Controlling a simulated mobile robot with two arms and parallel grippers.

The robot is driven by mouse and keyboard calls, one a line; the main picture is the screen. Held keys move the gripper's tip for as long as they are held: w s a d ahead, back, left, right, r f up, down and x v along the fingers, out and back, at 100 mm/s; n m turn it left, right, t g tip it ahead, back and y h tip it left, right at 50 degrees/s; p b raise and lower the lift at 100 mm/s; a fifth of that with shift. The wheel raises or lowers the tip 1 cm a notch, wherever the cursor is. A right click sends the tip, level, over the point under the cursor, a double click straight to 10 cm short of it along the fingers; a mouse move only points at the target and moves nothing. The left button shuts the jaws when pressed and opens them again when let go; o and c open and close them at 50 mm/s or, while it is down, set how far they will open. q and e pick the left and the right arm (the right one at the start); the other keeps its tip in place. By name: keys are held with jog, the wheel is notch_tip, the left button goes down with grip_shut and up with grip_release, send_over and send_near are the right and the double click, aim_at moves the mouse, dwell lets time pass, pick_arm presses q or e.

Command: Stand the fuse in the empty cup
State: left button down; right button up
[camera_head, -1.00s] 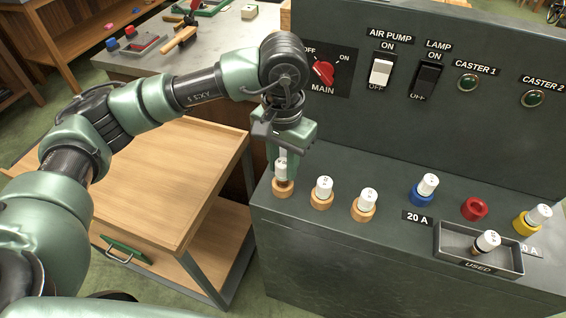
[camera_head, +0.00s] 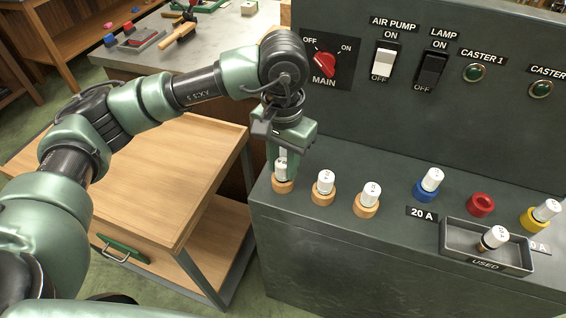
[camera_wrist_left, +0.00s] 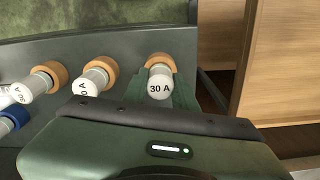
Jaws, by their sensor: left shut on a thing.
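My left gripper (camera_head: 287,160) points down at the left end of the machine's ledge and is shut on a white fuse (camera_head: 281,171). This fuse stands in the leftmost orange cup (camera_head: 283,186). In the left wrist view the held fuse (camera_wrist_left: 159,84) reads "30 A", and its orange cup (camera_wrist_left: 160,60) shows just beyond it. The red cup (camera_head: 480,204) on the right of the ledge is empty. My right gripper is not in view.
Two more fuses stand in orange cups (camera_head: 322,197) (camera_head: 366,210), one in a blue cup (camera_head: 426,192), one in a yellow cup (camera_head: 533,221). A used fuse (camera_head: 493,238) lies in the grey "USED" tray (camera_head: 457,258). The switch panel (camera_head: 440,120) rises behind. A wooden cart (camera_head: 130,180) stands left.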

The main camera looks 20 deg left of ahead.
aim_at(283, 162)
pick_arm(q)
jog(key=shift+f, duration=0.2)
jog(key=c, duration=1)
grip_release()
jog(key=shift+c, duration=0.2)
jog(key=shift+r, duration=0.15)
notch_tip(283, 162, up, 8)
jog(key=shift+f+b, duration=0.15)
jog(key=shift+b, duration=0.4)
